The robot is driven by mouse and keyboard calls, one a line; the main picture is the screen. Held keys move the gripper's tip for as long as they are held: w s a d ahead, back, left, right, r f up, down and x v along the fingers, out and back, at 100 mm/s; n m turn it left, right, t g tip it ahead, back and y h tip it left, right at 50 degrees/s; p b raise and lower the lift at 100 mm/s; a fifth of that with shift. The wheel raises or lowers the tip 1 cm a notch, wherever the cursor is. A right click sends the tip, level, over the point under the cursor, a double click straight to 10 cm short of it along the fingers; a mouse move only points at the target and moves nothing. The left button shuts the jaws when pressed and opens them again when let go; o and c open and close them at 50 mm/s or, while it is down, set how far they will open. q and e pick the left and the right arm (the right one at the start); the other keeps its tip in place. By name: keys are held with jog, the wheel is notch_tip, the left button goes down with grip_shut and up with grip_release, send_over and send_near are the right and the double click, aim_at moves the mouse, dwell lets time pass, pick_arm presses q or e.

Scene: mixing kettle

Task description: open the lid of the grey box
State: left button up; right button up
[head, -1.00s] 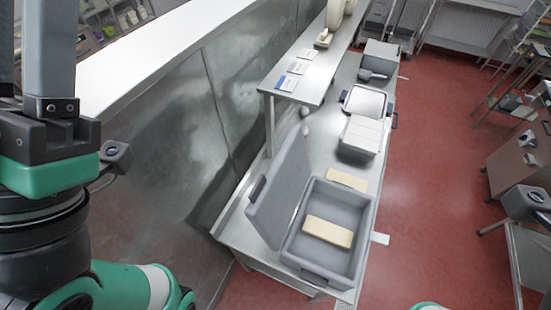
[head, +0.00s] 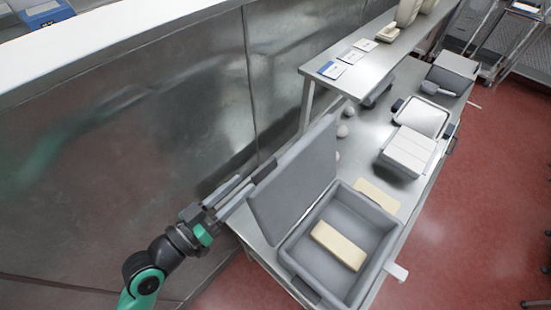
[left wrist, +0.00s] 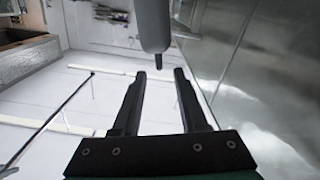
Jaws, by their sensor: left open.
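The grey box (head: 382,232) stands on the steel table with its lid (head: 300,180) raised, upright and tilted back to the left. A pale yellow block (head: 338,244) lies inside the box. My left gripper (head: 250,184) is at the outer left side of the lid, close to its dark handle (head: 265,170). Its fingers are apart; I cannot tell whether they touch the lid. In the left wrist view the fingers (left wrist: 158,74) are open, with a grey rounded part (left wrist: 152,25) just beyond their tips. My right gripper is out of view.
A second yellow block (head: 377,195) lies behind the box. White containers (head: 408,152) and a pale tray (head: 422,117) stand farther back on the table. A raised shelf (head: 372,67) and a steel wall (head: 150,130) bound the left side.

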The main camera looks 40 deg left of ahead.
aim_at(273, 158)
pick_arm(q)
jog(key=w, duration=0.5)
jog(key=w+p, duration=0.1)
jog(key=w, duration=0.4)
jog(key=shift+a+r, duration=0.15)
jog(key=shift+a, duration=0.05)
jog(key=shift+w, duration=0.6)
grip_shut()
dwell(0.4)
